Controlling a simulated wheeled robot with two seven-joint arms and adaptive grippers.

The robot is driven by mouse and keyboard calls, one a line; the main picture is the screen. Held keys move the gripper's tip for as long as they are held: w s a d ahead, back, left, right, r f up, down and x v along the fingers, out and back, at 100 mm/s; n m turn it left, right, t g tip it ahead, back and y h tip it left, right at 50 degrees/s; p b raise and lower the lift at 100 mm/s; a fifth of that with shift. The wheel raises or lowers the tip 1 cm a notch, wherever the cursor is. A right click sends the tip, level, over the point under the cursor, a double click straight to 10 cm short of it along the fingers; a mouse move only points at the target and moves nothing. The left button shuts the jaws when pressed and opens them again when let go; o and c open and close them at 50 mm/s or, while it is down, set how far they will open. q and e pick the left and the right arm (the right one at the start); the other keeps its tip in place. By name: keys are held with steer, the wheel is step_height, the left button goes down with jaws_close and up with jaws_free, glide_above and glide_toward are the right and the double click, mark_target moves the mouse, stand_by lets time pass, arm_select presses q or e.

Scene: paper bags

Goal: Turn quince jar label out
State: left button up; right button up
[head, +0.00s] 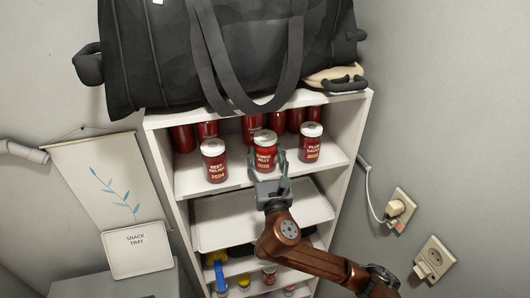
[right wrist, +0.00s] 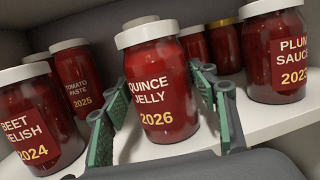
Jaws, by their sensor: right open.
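The quince jar (head: 265,151) is a red jar with a white lid at the front middle of the upper shelf. In the right wrist view the quince jar (right wrist: 158,85) shows its label, "QUINCE JELLY 2026", facing the camera, and it stands upright. My right gripper (head: 268,172) is in front of it. Its green-padded fingers (right wrist: 160,115) are open, one on each side of the jar's lower part. I cannot tell if either pad touches the glass. My left gripper is not in view.
A beet relish jar (head: 214,160) stands left and a plum sauce jar (head: 311,142) right on the shelf (head: 190,181). Several jars, including tomato paste (right wrist: 78,77), stand behind. A black bag (head: 150,60) lies on top. A white tray (head: 215,228) sits below.

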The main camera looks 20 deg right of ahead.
steer(key=shift+o, duration=0.4)
steer(key=o, duration=0.5)
steer(key=shift+f, duration=0.15)
